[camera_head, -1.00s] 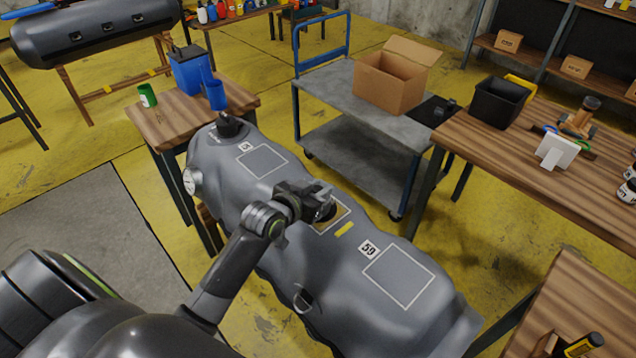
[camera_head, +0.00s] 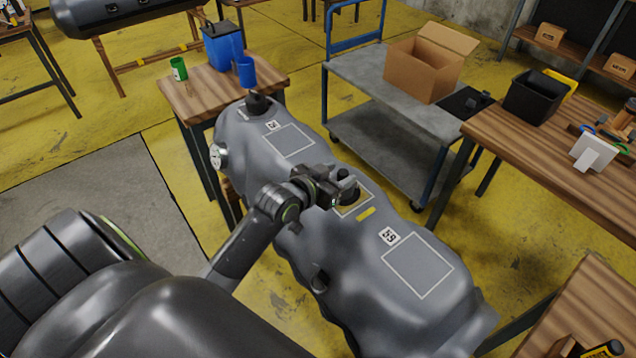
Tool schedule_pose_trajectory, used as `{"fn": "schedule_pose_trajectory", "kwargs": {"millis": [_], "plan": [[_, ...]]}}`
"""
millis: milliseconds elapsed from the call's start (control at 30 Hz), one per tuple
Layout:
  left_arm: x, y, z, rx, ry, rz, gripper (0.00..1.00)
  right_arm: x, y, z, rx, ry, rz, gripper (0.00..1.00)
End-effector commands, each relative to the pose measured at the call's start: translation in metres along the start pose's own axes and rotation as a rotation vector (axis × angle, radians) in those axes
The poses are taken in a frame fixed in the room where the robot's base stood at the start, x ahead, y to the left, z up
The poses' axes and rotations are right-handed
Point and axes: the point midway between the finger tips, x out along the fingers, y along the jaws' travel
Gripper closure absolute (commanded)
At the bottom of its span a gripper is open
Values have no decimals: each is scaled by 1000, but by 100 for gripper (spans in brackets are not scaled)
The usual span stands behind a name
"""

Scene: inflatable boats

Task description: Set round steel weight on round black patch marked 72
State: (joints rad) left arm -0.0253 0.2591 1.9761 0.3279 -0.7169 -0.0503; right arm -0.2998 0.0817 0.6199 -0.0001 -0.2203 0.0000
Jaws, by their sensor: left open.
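The grey inflatable boat tube (camera_head: 400,300) lies across the middle of the view. In its middle outlined square, with a tan area (camera_head: 366,199), stands a dark round piece with a knob (camera_head: 349,192), which looks like the weight. It hides most of what is under it, so I cannot make out the round black patch or a 72 there. My left gripper (camera_head: 337,197) is open, just left of the weight and close to it; I cannot tell whether they touch. My right gripper is not in view.
Empty outlined squares (camera_head: 417,266) and (camera_head: 289,143) lie on the tube, with small number labels. A yellow strip (camera_head: 366,214) lies beside the weight. A grey cart with a cardboard box (camera_head: 422,72) and a wooden table with a black bin (camera_head: 532,97) stand right.

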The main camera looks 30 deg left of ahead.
Motion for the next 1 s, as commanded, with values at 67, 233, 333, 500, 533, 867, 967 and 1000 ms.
{"fn": "schedule_pose_trajectory", "kwargs": {"millis": [67, 233, 333, 500, 533, 867, 967, 1000], "plan": [[-16, 0, 2, 3, -1, -1, 54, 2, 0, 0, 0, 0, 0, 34], [-50, 0, 1, 3, -1, -1, 54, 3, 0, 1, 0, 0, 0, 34], [-66, 0, 1, 3, -1, 0, 54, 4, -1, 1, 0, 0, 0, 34], [-87, 0, 1, 2, -1, 0, 54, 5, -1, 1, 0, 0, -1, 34], [-90, 0, 1, 2, -1, 0, 54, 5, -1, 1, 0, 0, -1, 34], [-96, 0, 0, 0, 0, 0, 54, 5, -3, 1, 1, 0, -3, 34], [-95, 0, 0, 0, 0, 0, 54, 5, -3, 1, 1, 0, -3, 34], [-95, 0, 0, 0, 0, 0, 54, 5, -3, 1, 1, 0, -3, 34]]}}
